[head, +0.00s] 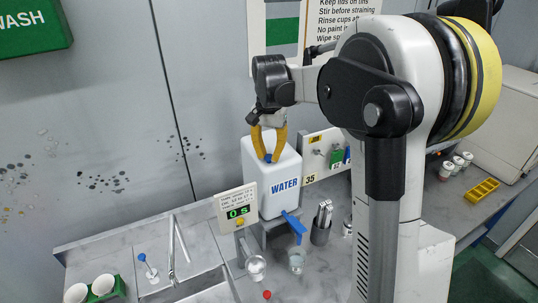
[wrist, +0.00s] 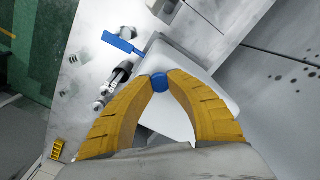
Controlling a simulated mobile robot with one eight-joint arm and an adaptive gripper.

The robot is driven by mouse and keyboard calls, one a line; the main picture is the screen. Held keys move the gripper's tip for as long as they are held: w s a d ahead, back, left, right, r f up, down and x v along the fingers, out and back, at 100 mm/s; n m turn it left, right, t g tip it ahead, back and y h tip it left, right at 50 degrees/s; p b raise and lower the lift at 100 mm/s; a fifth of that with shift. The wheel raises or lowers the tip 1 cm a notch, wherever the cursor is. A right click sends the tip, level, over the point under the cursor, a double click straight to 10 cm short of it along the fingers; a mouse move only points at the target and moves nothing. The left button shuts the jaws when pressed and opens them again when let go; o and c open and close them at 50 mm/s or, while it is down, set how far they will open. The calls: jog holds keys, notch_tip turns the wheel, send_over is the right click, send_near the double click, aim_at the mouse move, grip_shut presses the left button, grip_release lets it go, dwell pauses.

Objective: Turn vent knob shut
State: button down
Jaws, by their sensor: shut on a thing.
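A white water container (head: 271,178) labelled WATER stands on a stand on the counter against the wall. A small blue knob (wrist: 159,82) sits on its top; it also shows in the head view (head: 268,157). My gripper (head: 268,158) reaches down from above, with its yellow fingers closed on the knob from both sides. The fingertips touch the knob in the wrist view (wrist: 159,80). A blue tap lever (head: 294,222) sticks out at the container's lower front. The knob's turned angle cannot be told.
A display (head: 238,212) on a post stands left of the tap. A clear cup (head: 297,262) stands below the tap, with a metal holder (head: 321,222) to its right. A sink (head: 195,287) and faucet (head: 178,250) lie to the left. The space above the sink is clear.

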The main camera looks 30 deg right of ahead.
aim_at(269, 156)
jog(key=c, duration=1.2)
grip_release()
notch_tip(269, 156, up, 12)
jog(key=shift+f, duration=0.1)
